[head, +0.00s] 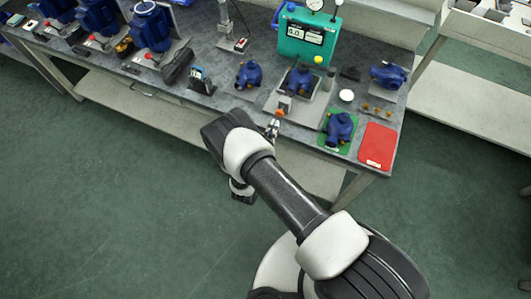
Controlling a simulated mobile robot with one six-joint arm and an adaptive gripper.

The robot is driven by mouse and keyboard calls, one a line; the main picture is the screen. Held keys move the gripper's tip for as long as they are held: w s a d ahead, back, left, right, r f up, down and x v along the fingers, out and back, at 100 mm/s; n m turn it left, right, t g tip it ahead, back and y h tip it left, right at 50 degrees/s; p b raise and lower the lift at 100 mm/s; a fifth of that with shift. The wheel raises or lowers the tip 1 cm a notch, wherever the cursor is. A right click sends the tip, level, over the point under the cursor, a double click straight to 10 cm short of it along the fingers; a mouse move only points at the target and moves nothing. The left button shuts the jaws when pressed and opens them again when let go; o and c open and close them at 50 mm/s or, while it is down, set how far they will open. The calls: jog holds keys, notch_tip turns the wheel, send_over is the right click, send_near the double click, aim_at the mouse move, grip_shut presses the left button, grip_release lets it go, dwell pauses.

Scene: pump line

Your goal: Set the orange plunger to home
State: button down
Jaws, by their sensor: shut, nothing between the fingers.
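A small orange part (281,111), which looks like the plunger, sits at the front edge of a grey plate (309,117) on the bench. A blue pump body (300,79) stands on that plate behind it. My gripper (275,123) is shut and empty at the bench's front edge, just in front and slightly left of the orange part. I cannot tell whether the fingertips touch it. The plunger's exact position along its travel is too small to see.
A green mat (325,142) with a blue pump (341,128) and a red mat (376,146) lie to the right. A teal test box (309,38) with gauges stands behind. Another blue pump (248,75) is to the left. The floor in front is clear.

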jog(key=p+v, duration=0.2)
jog(key=v, duration=0.9)
jog(key=shift+s, duration=0.15)
jog(key=shift+d+r, duration=0.1)
jog(key=w+d+r+m+g+h, duration=0.2)
jog(key=d+r+m+g+h, duration=0.35)
jog(key=r, duration=0.45)
jog(key=w+d+r+m+g+h, duration=0.2)
jog(key=d+r+m+g+h, duration=0.15)
jog(key=d+r+m, duration=0.55)
jog(key=s+d+r+m+g+y, duration=0.3)
jog(key=s+d+r+m+g, duration=0.15)
jog(key=s+r, duration=0.3)
jog(key=s+d+r+m+g+y, duration=0.35)
jog(key=s+r+m+g, duration=0.2)
jog(key=r, duration=0.25)
jog(key=s+a+r+m+t+y, duration=0.4)
jog(key=s+r+m+t+y, duration=0.2)
jog(key=s+r+m+y, duration=0.1)
jog(key=shift+s+r+m+y, duration=0.35)
jog(key=shift+s+m+y, duration=0.15)
jog(key=shift+s, duration=0.7)
